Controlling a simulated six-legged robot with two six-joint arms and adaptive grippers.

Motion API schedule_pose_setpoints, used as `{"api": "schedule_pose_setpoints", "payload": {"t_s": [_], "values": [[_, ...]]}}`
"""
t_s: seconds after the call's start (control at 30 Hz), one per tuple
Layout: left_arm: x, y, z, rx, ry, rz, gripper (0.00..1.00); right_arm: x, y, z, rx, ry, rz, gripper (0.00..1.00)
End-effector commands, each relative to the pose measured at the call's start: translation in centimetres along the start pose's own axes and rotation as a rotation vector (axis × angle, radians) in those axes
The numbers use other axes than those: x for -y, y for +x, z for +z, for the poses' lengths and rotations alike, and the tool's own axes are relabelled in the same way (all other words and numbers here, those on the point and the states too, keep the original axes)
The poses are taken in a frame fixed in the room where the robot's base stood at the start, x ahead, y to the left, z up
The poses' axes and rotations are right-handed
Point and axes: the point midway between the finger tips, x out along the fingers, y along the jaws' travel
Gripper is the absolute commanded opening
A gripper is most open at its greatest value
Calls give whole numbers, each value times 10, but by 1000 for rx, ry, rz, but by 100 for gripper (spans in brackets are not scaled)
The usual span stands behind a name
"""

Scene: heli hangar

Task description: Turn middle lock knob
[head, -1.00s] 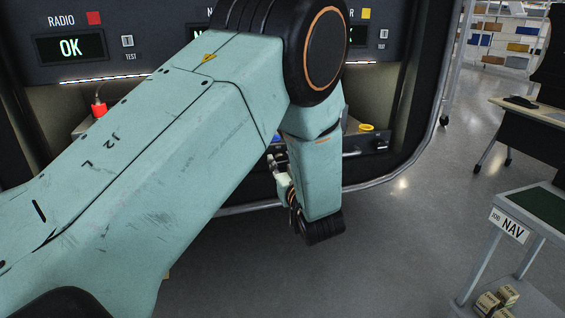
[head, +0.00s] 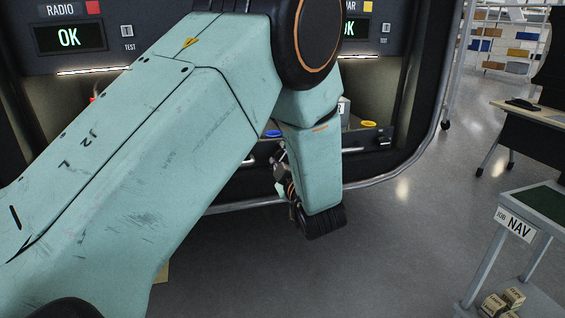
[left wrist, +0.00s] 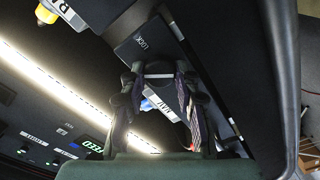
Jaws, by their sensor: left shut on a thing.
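The middle lock knob shows in the left wrist view as a small pale bar (left wrist: 160,76) beside a dark panel marked LOCK (left wrist: 143,44). My left gripper (left wrist: 160,80) has its fingertips closed on this bar. Between the fingers, farther off, I see a white NAV label (left wrist: 168,106) and a bit of blue. In the head view my left gripper (head: 281,172) is small and partly hidden behind my own forearm, at the front edge of the middle bay. The knob itself is hidden there. My right gripper is not in view.
The rack has a RADIO display reading OK (head: 69,38) at left. A yellow-topped connector (head: 369,124) is in the right bay. A desk (head: 535,115) is behind. The floor between is clear.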

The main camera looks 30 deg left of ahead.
Motion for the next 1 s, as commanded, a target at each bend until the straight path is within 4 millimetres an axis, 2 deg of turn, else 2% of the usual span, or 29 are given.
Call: {"api": "schedule_pose_setpoints", "payload": {"t_s": [0.5, 1.0], "values": [[3, 0, 2, 1, -442, 2, 0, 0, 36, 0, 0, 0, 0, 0], [2, 0, 1, 1, -621, 1, 0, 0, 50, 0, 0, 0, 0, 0]]}}
